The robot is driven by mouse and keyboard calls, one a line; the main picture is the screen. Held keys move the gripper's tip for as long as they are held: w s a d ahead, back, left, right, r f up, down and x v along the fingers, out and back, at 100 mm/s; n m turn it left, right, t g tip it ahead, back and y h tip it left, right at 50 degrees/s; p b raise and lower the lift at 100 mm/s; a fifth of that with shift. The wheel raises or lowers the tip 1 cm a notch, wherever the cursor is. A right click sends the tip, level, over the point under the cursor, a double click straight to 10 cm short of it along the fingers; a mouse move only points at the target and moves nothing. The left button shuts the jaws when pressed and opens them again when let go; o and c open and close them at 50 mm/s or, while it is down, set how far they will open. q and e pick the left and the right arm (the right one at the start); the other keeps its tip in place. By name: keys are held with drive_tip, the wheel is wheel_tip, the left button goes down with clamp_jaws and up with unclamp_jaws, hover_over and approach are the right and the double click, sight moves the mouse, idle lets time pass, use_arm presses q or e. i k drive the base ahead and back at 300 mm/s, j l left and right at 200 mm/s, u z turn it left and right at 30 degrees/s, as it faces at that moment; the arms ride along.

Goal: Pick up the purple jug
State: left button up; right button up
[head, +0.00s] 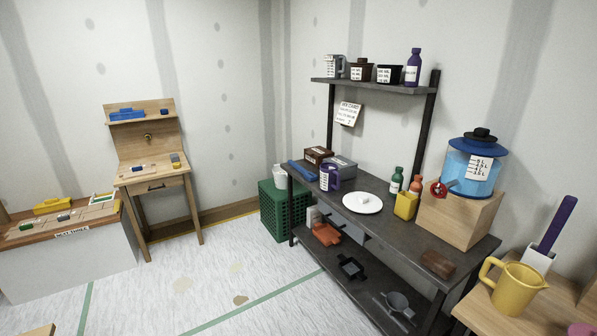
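A purple jug (333,178) with a white label stands upright on the dark workbench (388,212), toward its far left end. It is beside a grey box (342,164) and near the white plate. A dark purple bottle (413,66) with a white label stands on the upper shelf. Neither of my grippers is in view, and nothing is seen touching the jug.
A white plate (362,203), yellow container (405,205), small bottles and a blue-topped dispenser (472,172) share the workbench. A yellow pitcher (515,290) stands on a wooden table at the lower right. A green crate (285,210) sits beyond the bench. The floor (215,265) left of it is mostly clear.

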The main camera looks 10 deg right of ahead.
sight(330, 174)
drive_tip(key=i+u, duration=0.2)
drive_tip(key=i, duration=0.6)
drive_tip(key=i+j+z, duration=0.5)
drive_tip(key=i, duration=0.25)
drive_tip(key=i+j+z, duration=0.35)
drive_tip(key=j+z, duration=0.2)
drive_tip(key=i+j+z, duration=0.4)
drive_tip(key=j+z, duration=0.15)
drive_tip(key=j, duration=0.35)
drive_tip(key=j+z, duration=0.25)
drive_tip(key=j, duration=0.45)
drive_tip(key=i, duration=0.05)
